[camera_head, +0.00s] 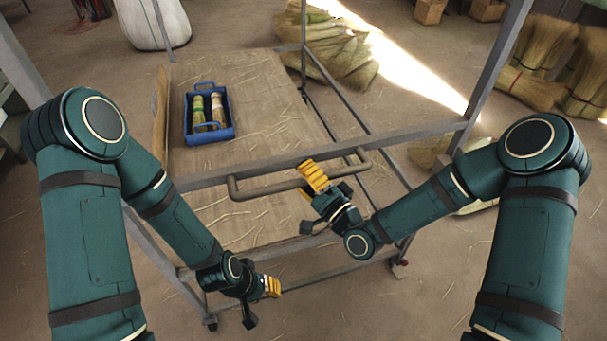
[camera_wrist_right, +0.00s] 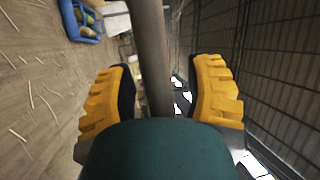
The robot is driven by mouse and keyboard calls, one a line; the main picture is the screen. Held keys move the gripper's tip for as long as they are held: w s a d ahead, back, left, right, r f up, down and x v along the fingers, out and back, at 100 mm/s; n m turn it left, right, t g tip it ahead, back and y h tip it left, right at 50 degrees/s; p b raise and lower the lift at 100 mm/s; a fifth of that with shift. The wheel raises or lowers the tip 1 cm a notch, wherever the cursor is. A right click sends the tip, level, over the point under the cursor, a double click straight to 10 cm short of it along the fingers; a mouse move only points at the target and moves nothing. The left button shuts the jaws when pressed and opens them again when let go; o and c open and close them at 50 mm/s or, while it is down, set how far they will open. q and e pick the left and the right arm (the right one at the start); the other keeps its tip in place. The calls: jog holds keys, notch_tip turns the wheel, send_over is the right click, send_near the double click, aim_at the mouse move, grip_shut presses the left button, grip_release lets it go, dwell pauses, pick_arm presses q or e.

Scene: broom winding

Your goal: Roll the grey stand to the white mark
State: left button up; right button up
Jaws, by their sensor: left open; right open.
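The grey stand (camera_head: 420,131) is a metal frame on castors with a wooden shelf board, directly in front of me. A bent grey handle (camera_head: 262,192) sticks out from its near crossbar. My right gripper (camera_head: 314,179) is open at the right part of the handle. In the right wrist view a grey bar (camera_wrist_right: 150,45) runs between its two spread yellow fingers (camera_wrist_right: 163,85). My left gripper (camera_head: 268,287) is open and empty, lower and left of the handle, near the stand's lower front rail. I cannot make out a white mark on the floor.
A blue crate (camera_head: 211,135) with brush-like bundles stands on the shelf board (camera_head: 262,110). Straw piles (camera_head: 340,60) lie behind the stand and bundles (camera_head: 550,60) at the far right. A white sack (camera_head: 152,24) stands behind left. A bright sunlit strip crosses the floor behind right.

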jog(key=shift+w+a, duration=0.15)
grip_shut()
jog(key=shift+f, duration=0.1)
dwell(0.3)
